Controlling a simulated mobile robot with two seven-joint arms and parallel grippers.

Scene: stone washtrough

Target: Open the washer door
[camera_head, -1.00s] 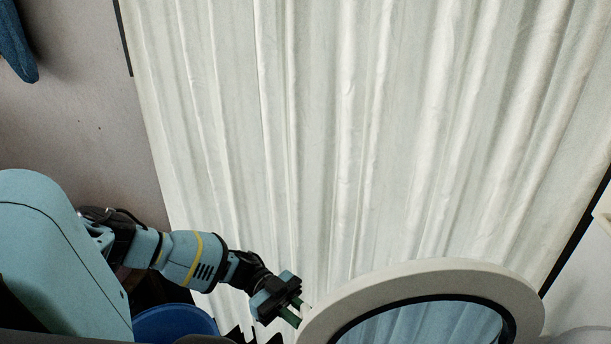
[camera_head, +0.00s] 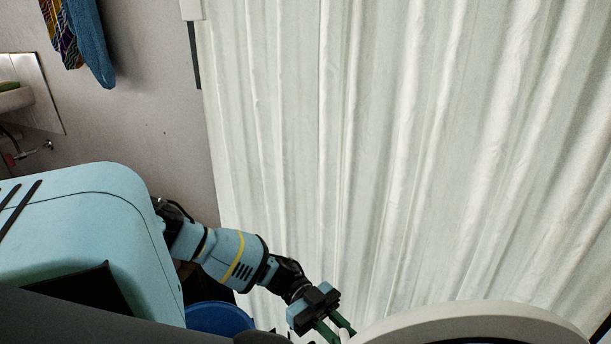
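The washer door (camera_head: 470,318) shows as a thick white round rim at the bottom right, cut off by the lower edge of the view. Only the top of the rim is visible; its glass and the rest of the washer are out of view. My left gripper (camera_head: 338,332) comes in from the left and is at the rim's left side, with its green fingers pointing down and right. The fingertips lie at the picture's bottom edge, so I cannot tell whether they touch or grip the rim. My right gripper is not in view.
A pale pleated curtain (camera_head: 400,150) fills the middle and right behind the door. A blue round container (camera_head: 219,318) stands below my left arm. Cloths (camera_head: 88,45) hang on the wall at the upper left, above a sink (camera_head: 14,99) and a tap (camera_head: 47,146).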

